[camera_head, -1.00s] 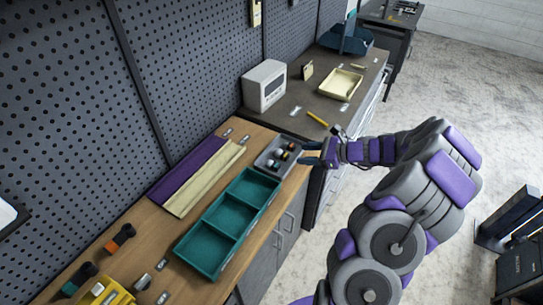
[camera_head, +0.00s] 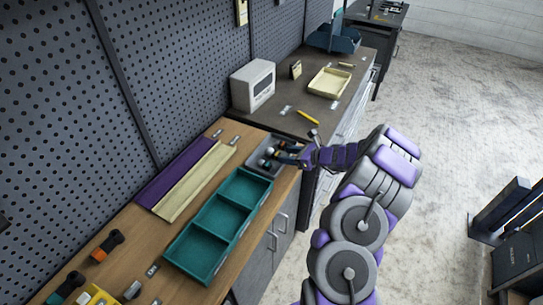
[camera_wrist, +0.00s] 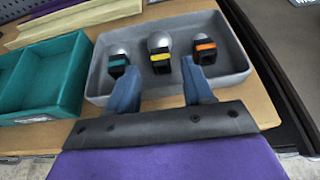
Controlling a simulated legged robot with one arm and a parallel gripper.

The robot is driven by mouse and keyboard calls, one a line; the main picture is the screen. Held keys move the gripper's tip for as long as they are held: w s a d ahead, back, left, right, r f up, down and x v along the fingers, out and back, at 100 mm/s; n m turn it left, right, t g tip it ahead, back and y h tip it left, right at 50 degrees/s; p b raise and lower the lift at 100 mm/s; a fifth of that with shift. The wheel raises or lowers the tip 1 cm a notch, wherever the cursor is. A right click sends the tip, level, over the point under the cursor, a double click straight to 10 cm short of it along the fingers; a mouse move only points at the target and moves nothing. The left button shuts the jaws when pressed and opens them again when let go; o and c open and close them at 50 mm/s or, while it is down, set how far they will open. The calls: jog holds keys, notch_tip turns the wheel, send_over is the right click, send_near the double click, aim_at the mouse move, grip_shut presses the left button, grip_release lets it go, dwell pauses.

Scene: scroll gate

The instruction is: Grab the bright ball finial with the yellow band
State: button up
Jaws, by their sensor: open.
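The bright ball finial with the yellow band (camera_wrist: 160,57) stands in the middle of a grey tray, a shiny ball on a black base. A teal-banded finial (camera_wrist: 119,57) is to its left and an orange-banded finial (camera_wrist: 205,50) to its right. My gripper (camera_wrist: 163,82) is open and empty, its two blue fingers reaching over the tray's near wall, with the yellow-banded finial ahead between them, apart from both. In the head view my gripper (camera_head: 287,155) is over the tray and hides part of its contents.
The grey tray (camera_wrist: 235,75) has raised walls and sits at the wooden bench's edge. A teal divided bin (camera_head: 222,222) stands beside it. Purple and cream strips (camera_head: 190,180) lie near the pegboard. A white box (camera_head: 253,85) stands on the darker counter beyond.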

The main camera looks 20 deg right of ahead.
aim_at(277, 153)
jog(key=shift+b+x, duration=1)
jog(key=shift+x, duration=2.1)
jog(key=shift+w+r, duration=0.1)
jog(key=shift+r, duration=0.1)
jog(key=shift+c, duration=0.5)
grip_shut()
